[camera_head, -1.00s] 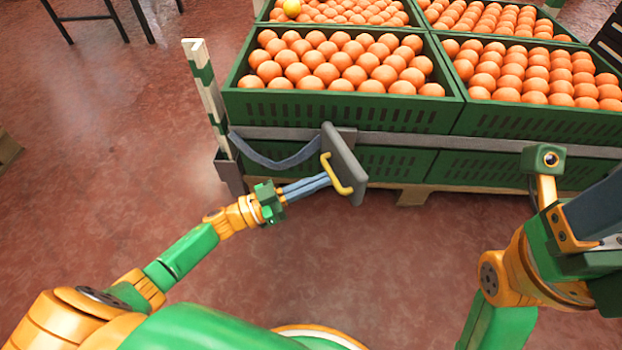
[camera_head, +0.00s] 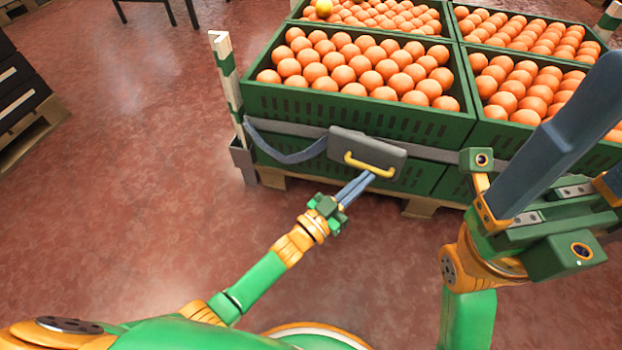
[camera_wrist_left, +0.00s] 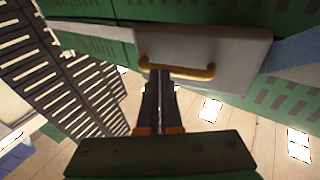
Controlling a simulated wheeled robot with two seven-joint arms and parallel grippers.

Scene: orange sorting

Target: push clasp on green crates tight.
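The clasp (camera_head: 362,147) is a grey plate with a yellow handle on the strap around the green crates (camera_head: 330,108). It lies close along the front of the near left crate stack. The clasp also shows in the left wrist view (camera_wrist_left: 225,50). My left gripper (camera_head: 369,177) has its two fingers close together, tips at the yellow handle.
Oranges fill the crates. A grey strap (camera_head: 285,153) runs from the clasp to a white-and-green corner post (camera_head: 227,85). The crates stand on a wooden pallet (camera_head: 272,179). Dark crates stand on another pallet (camera_head: 25,135) at far left. The red floor between is clear.

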